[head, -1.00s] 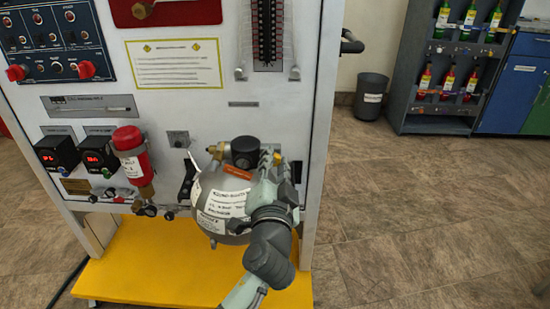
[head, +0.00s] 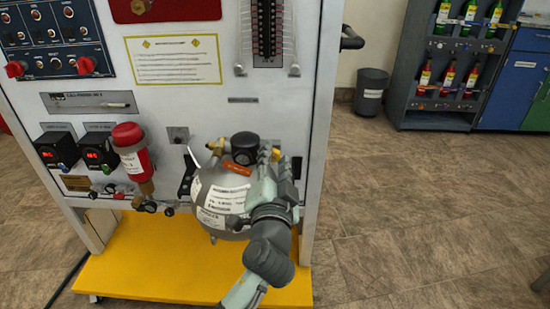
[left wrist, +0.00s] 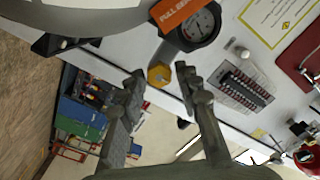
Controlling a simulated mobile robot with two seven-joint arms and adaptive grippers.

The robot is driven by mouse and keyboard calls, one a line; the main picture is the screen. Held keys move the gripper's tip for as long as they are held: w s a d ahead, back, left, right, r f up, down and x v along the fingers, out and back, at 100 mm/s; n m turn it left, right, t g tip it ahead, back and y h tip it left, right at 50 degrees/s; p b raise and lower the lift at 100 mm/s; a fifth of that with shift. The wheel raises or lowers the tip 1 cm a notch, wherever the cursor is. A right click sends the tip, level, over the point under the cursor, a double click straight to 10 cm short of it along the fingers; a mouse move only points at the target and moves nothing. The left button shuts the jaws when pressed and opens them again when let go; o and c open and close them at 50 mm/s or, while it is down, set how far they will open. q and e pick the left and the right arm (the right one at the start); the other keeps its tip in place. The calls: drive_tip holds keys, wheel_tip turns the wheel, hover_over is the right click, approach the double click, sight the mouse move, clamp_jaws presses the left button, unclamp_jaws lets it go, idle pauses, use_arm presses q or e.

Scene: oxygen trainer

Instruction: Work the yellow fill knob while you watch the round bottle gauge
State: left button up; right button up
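The round grey bottle (head: 212,196) with white labels hangs at the front of the white panel, above the yellow base. Its dark gauge (head: 245,146) sits on top. In the left wrist view the gauge (left wrist: 202,24) shows a light dial; its needle is too small to read. The yellow fill knob (left wrist: 159,75) is beside the gauge, close to my left gripper's fingertips. My left gripper (head: 270,156) is at the bottle's upper right. In the left wrist view its fingers (left wrist: 160,78) are apart, one on each side of the knob; contact is unclear. My right gripper is out of view.
A red cylinder (head: 132,158) stands left of the bottle on the panel. The yellow base plate (head: 170,265) lies below.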

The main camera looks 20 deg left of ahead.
use_arm(q)
drive_tip(key=v, duration=1.1)
drive_tip(key=shift+s, duration=0.3)
drive_tip(key=shift+d, duration=0.15)
idle(0.4)
